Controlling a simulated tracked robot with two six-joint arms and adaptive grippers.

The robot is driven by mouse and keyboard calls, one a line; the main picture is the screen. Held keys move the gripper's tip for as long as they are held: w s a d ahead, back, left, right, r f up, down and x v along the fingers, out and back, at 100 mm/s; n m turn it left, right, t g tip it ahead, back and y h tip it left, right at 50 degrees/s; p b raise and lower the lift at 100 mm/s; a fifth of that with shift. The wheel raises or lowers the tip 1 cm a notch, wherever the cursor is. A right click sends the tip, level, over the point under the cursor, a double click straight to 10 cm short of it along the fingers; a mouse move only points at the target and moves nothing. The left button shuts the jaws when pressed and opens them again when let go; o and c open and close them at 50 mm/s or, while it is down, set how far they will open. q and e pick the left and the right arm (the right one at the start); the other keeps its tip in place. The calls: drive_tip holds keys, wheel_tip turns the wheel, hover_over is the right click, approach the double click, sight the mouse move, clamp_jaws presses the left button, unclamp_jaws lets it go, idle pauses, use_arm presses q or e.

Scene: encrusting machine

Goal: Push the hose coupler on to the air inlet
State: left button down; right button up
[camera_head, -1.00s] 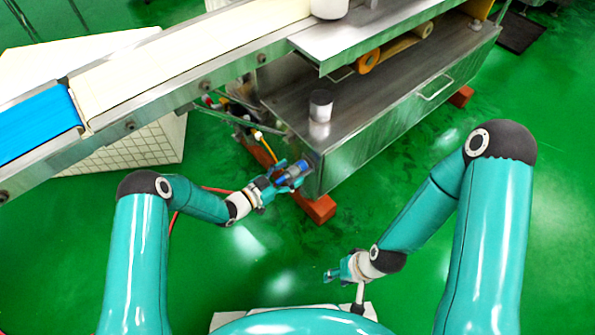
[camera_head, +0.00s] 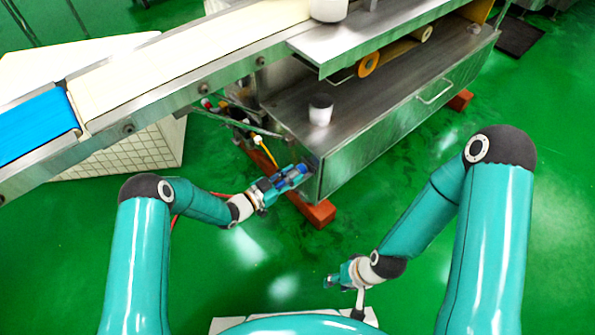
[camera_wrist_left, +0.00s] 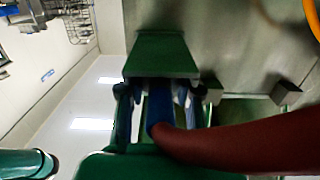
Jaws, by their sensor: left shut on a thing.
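My left gripper (camera_head: 287,178) is shut on the blue hose coupler (camera_head: 300,169) at the near left corner of the steel machine. The coupler's front end is right at the machine's end panel; I cannot tell whether it touches. The air inlet is hidden behind the coupler and gripper. In the left wrist view the blue coupler (camera_wrist_left: 160,106) sits between the fingers, with the dark red hose (camera_wrist_left: 245,142) running off to the right. My right gripper (camera_head: 333,281) is low in the head view, away from the machine; its jaws are too small to read.
The steel machine cabinet (camera_head: 385,125) stands on orange-red blocks (camera_head: 318,213). A conveyor (camera_head: 165,75) crosses above and left of my left gripper. A yellow-tipped lever (camera_head: 258,140) and fittings are close behind it. The green floor (camera_head: 400,290) on the right is clear.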

sight(291, 174)
use_arm(q)
drive_tip(key=shift+r, duration=0.15)
drive_tip(key=shift+r+p, duration=1.2)
drive_tip(key=shift+r, duration=0.9)
